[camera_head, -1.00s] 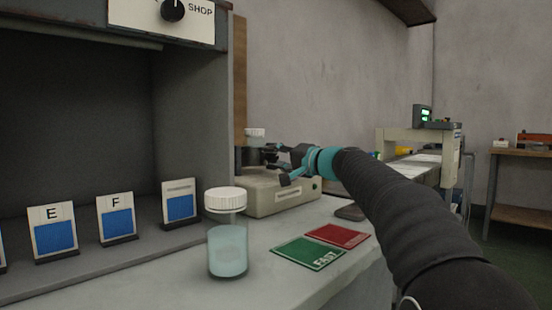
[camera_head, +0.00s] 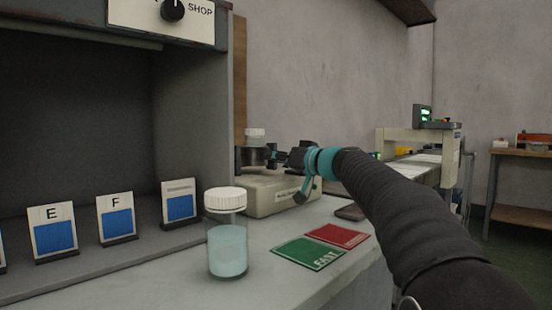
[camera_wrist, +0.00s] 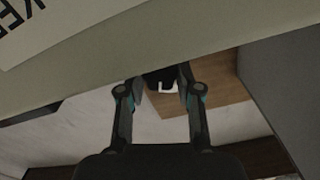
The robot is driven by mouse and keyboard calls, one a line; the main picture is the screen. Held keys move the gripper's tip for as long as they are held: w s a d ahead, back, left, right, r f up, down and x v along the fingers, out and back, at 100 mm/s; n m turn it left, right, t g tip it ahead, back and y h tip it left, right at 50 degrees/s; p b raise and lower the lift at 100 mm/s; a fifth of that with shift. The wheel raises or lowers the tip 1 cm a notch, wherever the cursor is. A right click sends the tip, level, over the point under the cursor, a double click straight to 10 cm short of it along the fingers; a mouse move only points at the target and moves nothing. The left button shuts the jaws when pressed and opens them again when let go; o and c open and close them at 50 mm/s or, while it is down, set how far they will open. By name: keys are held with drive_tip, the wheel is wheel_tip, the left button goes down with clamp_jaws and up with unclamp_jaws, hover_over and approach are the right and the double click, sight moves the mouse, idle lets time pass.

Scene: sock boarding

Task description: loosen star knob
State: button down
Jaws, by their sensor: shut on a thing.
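The beige shaker (camera_head: 280,197) stands on the bench, with dark clamp parts above its base and a small white-capped jar (camera_head: 255,134) held in them. My gripper (camera_head: 276,156) is at the clamp, just right of the jar. In the wrist view, the fingers (camera_wrist: 158,84) are shut on a small black part, the star knob (camera_wrist: 160,76), which shows between the fingertips. Most of the knob is hidden by the fingers, and its lobes cannot be made out. In the head view I cannot separate the knob from the dark fingers.
A larger white-capped jar (camera_head: 227,250) of pale liquid stands in front. A green card (camera_head: 308,253) and a red card (camera_head: 338,236) lie beside it. Stands marked E (camera_head: 55,234) and F (camera_head: 116,218) sit in the grey booth at left. A dark flat object (camera_head: 349,213) lies behind the cards.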

drive_tip(key=shift+n, duration=0.6)
drive_tip(key=c, duration=0.8)
unclamp_jaws()
drive_tip(key=v, duration=1.2)
drive_tip(key=shift+r, duration=0.1)
